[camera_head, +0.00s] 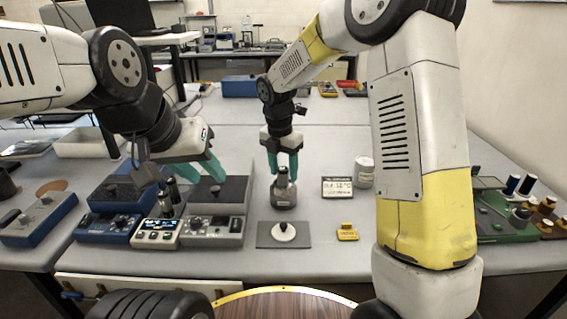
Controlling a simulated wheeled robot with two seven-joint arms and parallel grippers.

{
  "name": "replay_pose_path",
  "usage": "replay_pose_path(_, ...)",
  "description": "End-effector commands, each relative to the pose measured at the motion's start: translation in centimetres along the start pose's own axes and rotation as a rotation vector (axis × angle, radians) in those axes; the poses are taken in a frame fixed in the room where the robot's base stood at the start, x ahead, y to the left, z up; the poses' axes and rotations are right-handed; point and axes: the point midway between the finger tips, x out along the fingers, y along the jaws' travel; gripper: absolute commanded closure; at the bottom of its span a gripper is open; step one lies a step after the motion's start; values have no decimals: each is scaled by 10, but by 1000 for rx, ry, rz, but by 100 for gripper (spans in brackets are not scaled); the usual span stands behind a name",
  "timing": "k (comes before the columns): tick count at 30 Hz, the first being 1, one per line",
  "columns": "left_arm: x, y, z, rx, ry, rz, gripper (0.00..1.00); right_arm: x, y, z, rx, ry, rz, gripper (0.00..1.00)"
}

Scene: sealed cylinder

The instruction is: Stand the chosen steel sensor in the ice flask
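A squat grey vessel (284,198), which looks like the ice flask, stands mid-table. A short dark upright piece (282,176) rises from its top; I cannot tell whether it is a sensor or part of the vessel. My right gripper (283,174) points down over it, teal fingers apart on either side; contact is unclear. Two slim dark-topped steel cylinders, likely sensors, stand at the cream instrument: one in front (165,204), one behind (174,191). My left gripper (203,172) is tilted above and right of them, with its fingers apart and nothing visible between them.
A white knobbed lid (284,232) lies on a dark mat (262,241) in front of the vessel. A display card (337,187), white jar (363,172) and yellow block (347,232) are to the right. Instruments (212,228) crowd the left. My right arm hides part of the right side.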

Motion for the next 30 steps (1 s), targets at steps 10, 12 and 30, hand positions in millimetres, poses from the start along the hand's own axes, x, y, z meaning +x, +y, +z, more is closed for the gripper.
replay_pose_path(10, 0, 0, 0, 0, 0, 0, 64, -24, 0, 1, 1, -2, 3, 50)
replay_pose_path(12, 0, 0, 0, 0, 0, 0, 64, -38, 0, 1, 1, -2, 4, 50)
replay_pose_path(30, 0, 0, 0, 0, 0, 0, 64, -131, -11, 1, 78, -5, 16, 50)
